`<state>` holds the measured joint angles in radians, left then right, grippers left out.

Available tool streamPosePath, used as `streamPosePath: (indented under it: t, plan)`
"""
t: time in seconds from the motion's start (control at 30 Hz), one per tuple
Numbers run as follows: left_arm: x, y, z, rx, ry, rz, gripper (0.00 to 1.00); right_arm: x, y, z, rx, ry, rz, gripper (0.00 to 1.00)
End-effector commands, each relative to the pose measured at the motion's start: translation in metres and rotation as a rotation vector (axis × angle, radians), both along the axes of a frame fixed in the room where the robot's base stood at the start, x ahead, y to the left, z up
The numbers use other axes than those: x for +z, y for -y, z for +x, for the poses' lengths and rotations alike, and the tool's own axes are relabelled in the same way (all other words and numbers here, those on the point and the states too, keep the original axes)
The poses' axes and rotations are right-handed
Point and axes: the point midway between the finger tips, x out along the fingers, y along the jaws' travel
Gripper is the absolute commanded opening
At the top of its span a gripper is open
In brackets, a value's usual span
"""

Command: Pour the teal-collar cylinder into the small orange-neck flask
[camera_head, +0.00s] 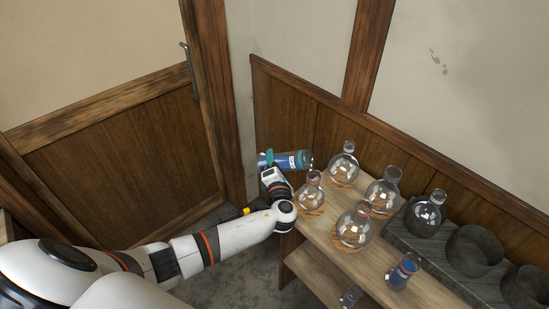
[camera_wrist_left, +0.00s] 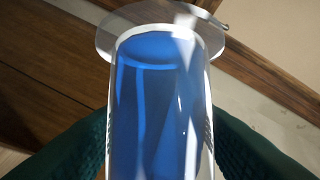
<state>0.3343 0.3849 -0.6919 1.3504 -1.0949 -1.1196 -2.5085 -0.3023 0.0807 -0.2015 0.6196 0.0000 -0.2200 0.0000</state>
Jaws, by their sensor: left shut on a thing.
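My left gripper (camera_head: 285,163) is shut on a clear cylinder (camera_head: 292,160) holding blue liquid. The cylinder lies nearly level, with teal showing near its left part and its right end. In the left wrist view the cylinder (camera_wrist_left: 160,100) fills the middle between two dark green finger pads, with a clear round disc at its far end. A small round flask (camera_head: 311,192) stands on the near left corner of the table, just below the cylinder's right end. My right gripper is not in view.
Other round flasks stand close by on the wooden table: one at the back (camera_head: 343,167), one right (camera_head: 384,192), one in front (camera_head: 353,227). A second blue-filled vessel (camera_head: 402,271) stands near the front. A dark grey block (camera_head: 425,253) with round wells holds another flask (camera_head: 427,213).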

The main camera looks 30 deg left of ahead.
Motion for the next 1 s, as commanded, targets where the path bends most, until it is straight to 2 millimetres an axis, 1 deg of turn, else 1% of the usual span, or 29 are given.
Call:
streamPosePath:
  t: [0.27,0.37,0.47,0.57,0.7,0.8,1.0]
  plan:
    - [0.000,0.000,-0.001,-0.004,0.002,0.001,0.17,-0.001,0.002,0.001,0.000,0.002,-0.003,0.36]
    - [0.000,0.003,-0.007,-0.020,0.001,0.003,0.17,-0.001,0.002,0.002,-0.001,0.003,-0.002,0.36]
    - [0.002,0.008,-0.020,-0.054,-0.001,0.009,0.17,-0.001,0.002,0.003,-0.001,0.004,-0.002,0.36]
    - [0.006,0.017,-0.039,-0.106,-0.004,0.017,0.17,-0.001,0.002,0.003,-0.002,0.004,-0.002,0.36]
    - [0.018,0.036,-0.077,-0.207,-0.007,0.026,0.17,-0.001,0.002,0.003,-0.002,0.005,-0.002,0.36]
    - [0.028,0.048,-0.101,-0.272,-0.008,0.030,0.17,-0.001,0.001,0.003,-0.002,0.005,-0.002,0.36]
    - [0.047,0.066,-0.137,-0.362,-0.008,0.029,0.17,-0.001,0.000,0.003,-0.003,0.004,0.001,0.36]
